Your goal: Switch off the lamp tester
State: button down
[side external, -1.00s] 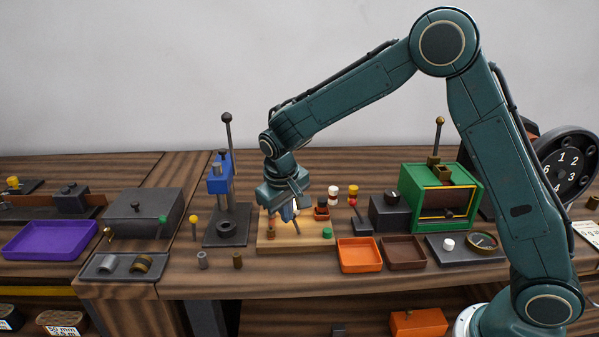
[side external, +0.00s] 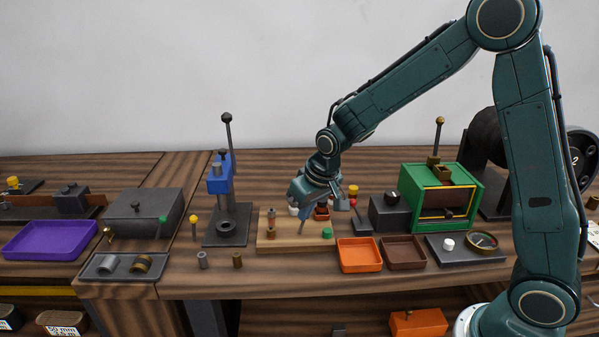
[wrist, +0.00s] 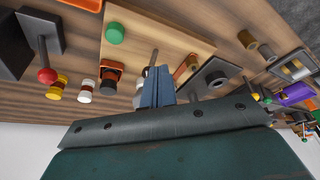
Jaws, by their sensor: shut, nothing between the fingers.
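No label marks the lamp tester, so I cannot tell for sure which device it is. A small dark block (side external: 362,226) carries a lever with a red ball (side external: 354,191); the red ball also shows at the left of the wrist view (wrist: 46,75). A dark grey box (side external: 388,214) with a black knob stands right of it. My gripper (side external: 303,208) is shut and empty, above the wooden board (side external: 265,243), left of the red-ball lever. In the wrist view its closed fingers (wrist: 158,75) point at the board, beside a thin metal rod (wrist: 153,58).
The board holds a green button (side external: 327,233) and small posts. Coloured spools stand behind it. A blue press (side external: 220,180) with a tall lever is left; an orange tray (side external: 360,268), a brown tray (side external: 404,265) and a green box (side external: 478,185) are right. The front bench strip is mostly clear.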

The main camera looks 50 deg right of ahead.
jog(key=shift+r, duration=0.1)
jog(key=shift+r, duration=0.65)
jog(key=shift+a+r, duration=0.1)
jog(key=s+a+v, duration=0.1)
jog(key=a+v, duration=0.1)
jog(key=v, duration=0.9)
jog(key=shift+s, duration=0.15)
dwell(0.3)
jog(key=shift+r, duration=0.2)
